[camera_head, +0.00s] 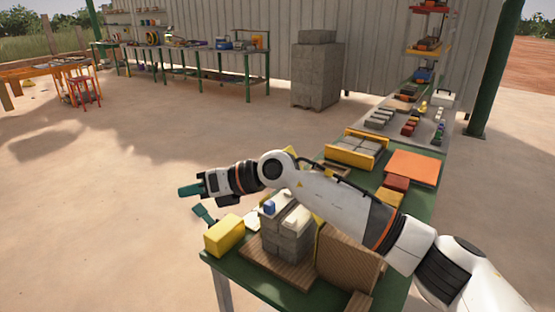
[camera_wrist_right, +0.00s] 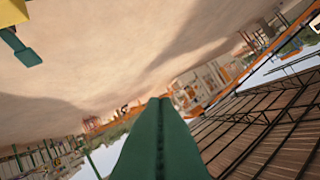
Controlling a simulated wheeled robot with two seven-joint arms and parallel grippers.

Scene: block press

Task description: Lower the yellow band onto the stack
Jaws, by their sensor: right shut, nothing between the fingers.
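A stack of grey blocks (camera_head: 287,241) stands on a brown board on the green table. A small blue piece (camera_head: 269,208) and a pale piece sit on top. A yellow block-like part (camera_head: 225,235) is just left of the stack; I cannot tell whether it is the band. A teal handle-like piece (camera_head: 204,214) sticks out beside it, and also shows in the right wrist view (camera_wrist_right: 27,54). My right gripper (camera_head: 190,191) is shut and empty, left of and above the stack, apart from it. My right arm hides part of the stack's surroundings. My left gripper is out of view.
A yellow-sided tray (camera_head: 343,155) of grey blocks and an orange panel (camera_head: 414,167) lie farther back on the table. A brown ribbed panel (camera_head: 345,258) leans right of the stack. Open sandy floor (camera_head: 100,210) lies left of the table.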

